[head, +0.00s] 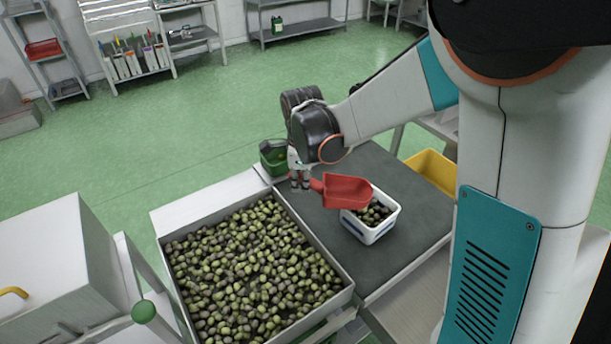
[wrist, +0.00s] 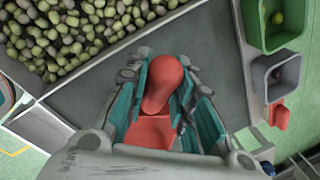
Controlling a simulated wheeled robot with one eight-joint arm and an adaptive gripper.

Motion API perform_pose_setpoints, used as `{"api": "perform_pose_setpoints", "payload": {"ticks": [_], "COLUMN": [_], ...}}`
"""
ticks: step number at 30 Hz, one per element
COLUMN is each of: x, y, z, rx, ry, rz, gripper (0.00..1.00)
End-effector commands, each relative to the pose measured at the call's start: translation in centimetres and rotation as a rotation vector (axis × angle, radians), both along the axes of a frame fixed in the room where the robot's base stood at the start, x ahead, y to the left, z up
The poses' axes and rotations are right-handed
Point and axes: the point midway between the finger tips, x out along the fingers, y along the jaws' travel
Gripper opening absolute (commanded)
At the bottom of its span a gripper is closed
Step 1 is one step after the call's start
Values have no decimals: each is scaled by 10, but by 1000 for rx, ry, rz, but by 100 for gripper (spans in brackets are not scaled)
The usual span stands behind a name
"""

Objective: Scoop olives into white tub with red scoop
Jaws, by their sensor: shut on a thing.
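My gripper (head: 300,180) is shut on the handle of the red scoop (head: 347,190). In the wrist view the red scoop (wrist: 152,130) shows between my gripper's fingers (wrist: 165,90). The bowl's inside looks empty in the head view. The white tub stands on the dark table and has some olives (head: 375,212) in it; part of it is hidden by the scoop. The large metal bin (head: 345,297) to the left is full of green and dark olives (head: 250,265).
A green bin (head: 273,157) stands at the table's far-left corner, with a grey bin (wrist: 274,76) beside it in the wrist view. A yellow crate (head: 432,171) is at the right. The dark table top (head: 400,179) is mostly clear around the tub.

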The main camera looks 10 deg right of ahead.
Motion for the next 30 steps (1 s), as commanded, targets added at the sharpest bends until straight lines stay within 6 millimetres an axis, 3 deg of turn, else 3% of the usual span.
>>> {"api": "perform_pose_setpoints", "payload": {"ticks": [2,9,16,30], "x": [1,0,1,1], "y": [5,3,3,3], "z": [-12,20,37,42], "rx": [-42,-50,-48,-48], "ry": [8,10,9,9], "rz": [4,-1,0,0], "gripper": [0,0,0,0]}}
